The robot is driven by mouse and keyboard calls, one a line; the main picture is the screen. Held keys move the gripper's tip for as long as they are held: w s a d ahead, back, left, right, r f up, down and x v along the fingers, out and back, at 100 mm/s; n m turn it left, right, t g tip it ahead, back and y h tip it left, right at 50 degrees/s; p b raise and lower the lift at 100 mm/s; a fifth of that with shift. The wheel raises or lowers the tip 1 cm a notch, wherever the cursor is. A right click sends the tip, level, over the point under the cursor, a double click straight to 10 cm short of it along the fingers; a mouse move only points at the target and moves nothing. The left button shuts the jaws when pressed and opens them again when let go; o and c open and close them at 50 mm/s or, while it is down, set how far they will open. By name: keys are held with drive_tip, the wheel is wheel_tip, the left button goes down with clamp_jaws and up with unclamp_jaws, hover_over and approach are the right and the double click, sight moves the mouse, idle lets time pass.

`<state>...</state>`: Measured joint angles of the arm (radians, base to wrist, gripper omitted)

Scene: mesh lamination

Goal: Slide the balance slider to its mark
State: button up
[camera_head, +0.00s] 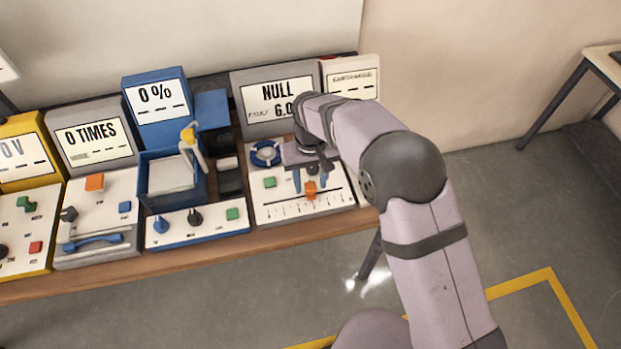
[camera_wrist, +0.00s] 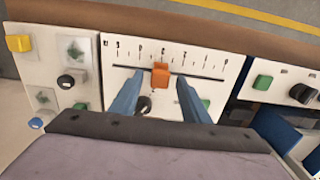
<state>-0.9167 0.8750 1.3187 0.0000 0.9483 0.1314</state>
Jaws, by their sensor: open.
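The balance slider is a small orange knob (camera_head: 310,191) on a dark straight track on the white panel (camera_head: 268,212) of the grey unit. In the wrist view the knob (camera_wrist: 160,75) sits near the middle of the track, beside a scale with tick marks and numbers; which mark is the target I cannot tell. My gripper (camera_head: 311,181) is over the panel, pointing down. Its two blue fingers (camera_wrist: 160,79) are open, one on each side of the knob, with a visible gap on both sides. Contact and exact fingertip height are unclear.
The unit's display (camera_head: 278,100) reads NULL with a partly hidden number below. A green button (camera_head: 269,182) and a blue ring dial (camera_head: 265,153) are on the same panel. A blue unit with knobs (camera_head: 196,217) stands to the left. The table's front edge (camera_head: 225,253) is close.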

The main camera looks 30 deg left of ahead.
drive_tip(key=shift+f, duration=0.3)
clamp_jaws()
drive_tip(key=s+a, duration=0.8)
drive_tip(key=shift+s+a+b, duration=0.35)
drive_tip(key=shift+s+a, duration=0.05)
drive_tip(key=shift+r, duration=0.1)
unclamp_jaws()
drive_tip(key=shift+s+a, duration=0.1)
